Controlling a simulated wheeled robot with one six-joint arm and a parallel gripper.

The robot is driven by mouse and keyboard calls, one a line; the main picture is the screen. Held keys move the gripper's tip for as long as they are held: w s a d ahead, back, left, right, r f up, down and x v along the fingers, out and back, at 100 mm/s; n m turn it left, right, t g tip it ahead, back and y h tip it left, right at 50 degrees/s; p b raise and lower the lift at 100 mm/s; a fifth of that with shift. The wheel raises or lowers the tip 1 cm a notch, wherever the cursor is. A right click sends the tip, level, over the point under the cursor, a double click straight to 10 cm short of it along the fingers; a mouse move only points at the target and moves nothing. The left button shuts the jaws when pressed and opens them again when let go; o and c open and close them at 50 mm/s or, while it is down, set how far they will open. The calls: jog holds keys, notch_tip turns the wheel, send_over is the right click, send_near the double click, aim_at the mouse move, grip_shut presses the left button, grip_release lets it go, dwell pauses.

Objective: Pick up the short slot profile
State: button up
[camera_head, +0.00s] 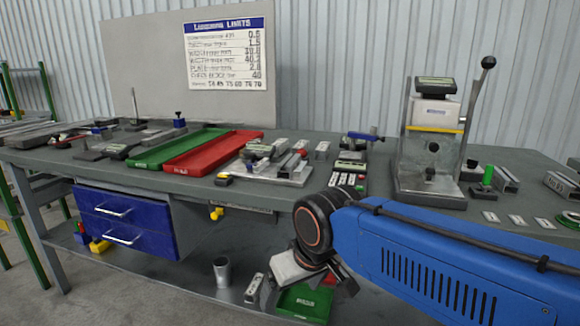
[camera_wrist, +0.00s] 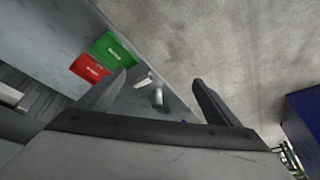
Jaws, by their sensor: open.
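My gripper (camera_wrist: 160,77) is open and empty in the wrist view, its two dark fingers apart above the lower shelf and the floor. In the head view it hangs low in front of the table and its fingers are partly hidden. A small pale piece (camera_head: 254,288) on the lower shelf lies between a grey cylinder (camera_head: 222,271) and a green tray; it shows between the fingers in the wrist view (camera_wrist: 143,80), well beyond them. Silver profiles (camera_head: 291,165) lie on a plate on the tabletop. I cannot tell which piece is the short slot profile.
The tabletop (camera_head: 330,205) is crowded. It holds green (camera_head: 150,160) and red (camera_head: 190,160) trays, a lever press (camera_head: 430,150), and more profiles at right (camera_head: 505,180). Blue drawers (camera_head: 120,220) hang below. The lower shelf carries a green tray (camera_wrist: 117,50) and a red tray (camera_wrist: 88,68).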

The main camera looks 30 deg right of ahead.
jog(key=shift+o, duration=1)
jog(key=w+d+r+m, duration=0.1)
jog(key=w+r+m, duration=0.2)
jog(key=r, duration=0.3)
jog(key=w+d+r+m+g, duration=0.1)
jog(key=w+r+m, duration=0.2)
jog(key=r, duration=0.3)
jog(key=shift+w+d+m, duration=0.3)
jog(key=shift+w, duration=0.6)
notch_tip(320, 180, up, 23)
jog(key=m+g, duration=0.4)
jog(key=m, duration=1.7)
send_over(289, 158)
jog(key=s, duration=0.1)
jog(key=f, duration=1.7)
jog(key=shift+s+a, duration=0.2)
jog(key=shift+a, duration=0.15)
jog(key=c, duration=0.8)
jog(key=shift+c, duration=0.2)
jog(key=shift+r, duration=0.15)
